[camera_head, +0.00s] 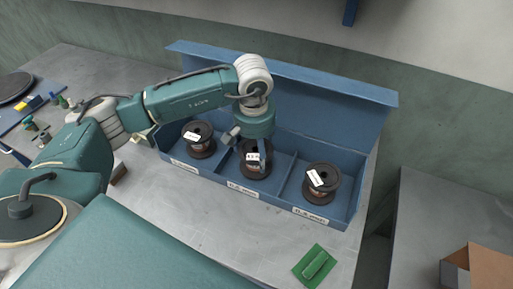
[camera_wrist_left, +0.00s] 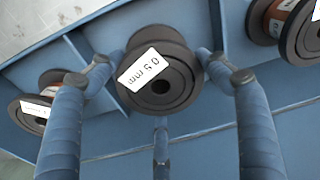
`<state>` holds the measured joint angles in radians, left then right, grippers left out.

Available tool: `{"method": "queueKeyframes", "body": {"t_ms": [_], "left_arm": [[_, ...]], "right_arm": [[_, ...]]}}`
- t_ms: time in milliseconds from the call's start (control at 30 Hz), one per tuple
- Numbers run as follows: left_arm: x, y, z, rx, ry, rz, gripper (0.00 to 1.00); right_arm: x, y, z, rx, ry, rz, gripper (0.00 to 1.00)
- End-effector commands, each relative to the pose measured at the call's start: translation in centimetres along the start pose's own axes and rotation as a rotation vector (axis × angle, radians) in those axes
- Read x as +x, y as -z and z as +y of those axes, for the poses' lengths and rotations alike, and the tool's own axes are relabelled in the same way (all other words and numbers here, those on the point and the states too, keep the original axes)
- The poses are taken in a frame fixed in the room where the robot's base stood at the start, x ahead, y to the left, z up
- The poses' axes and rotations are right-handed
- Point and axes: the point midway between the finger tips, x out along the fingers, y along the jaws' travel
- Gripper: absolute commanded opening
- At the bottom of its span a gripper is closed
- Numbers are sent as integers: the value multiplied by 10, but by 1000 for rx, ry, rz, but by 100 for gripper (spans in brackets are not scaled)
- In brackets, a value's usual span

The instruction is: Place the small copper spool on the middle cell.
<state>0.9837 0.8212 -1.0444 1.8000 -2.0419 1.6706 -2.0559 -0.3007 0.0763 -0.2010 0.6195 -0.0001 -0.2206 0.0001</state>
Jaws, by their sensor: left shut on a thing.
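A blue three-cell box (camera_head: 290,208) stands on the grey bench, with a dark copper spool in each cell. The middle spool (camera_head: 255,171) is upright in the middle cell; whether it rests on the floor is hard to tell. My left gripper (camera_head: 249,148) is over it from above, shut on it. In the left wrist view this spool (camera_wrist_left: 178,92), labelled "0.5 mm", sits between the blue fingers (camera_wrist_left: 155,75). The left spool (camera_head: 199,146) and right spool (camera_head: 321,190) stand apart from the fingers. My right gripper is not in view.
A green pad with a raised grip (camera_head: 316,264) lies in front of the box. Small tools (camera_head: 45,103) lie on the bench at far left. A cardboard box (camera_head: 487,268) is on another bench at right. The box's tall back panel (camera_head: 335,110) rises behind the cells.

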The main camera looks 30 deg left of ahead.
Motion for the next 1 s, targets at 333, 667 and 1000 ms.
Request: {"method": "queueKeyframes", "body": {"t_ms": [333,667,1000], "left_arm": [[11,4,2,0,-3,4,24],[14,2,1,0,0,1,94],[13,2,1,0,-1,1,95]], "right_arm": [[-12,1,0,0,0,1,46],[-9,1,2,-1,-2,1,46],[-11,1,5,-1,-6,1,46]]}}
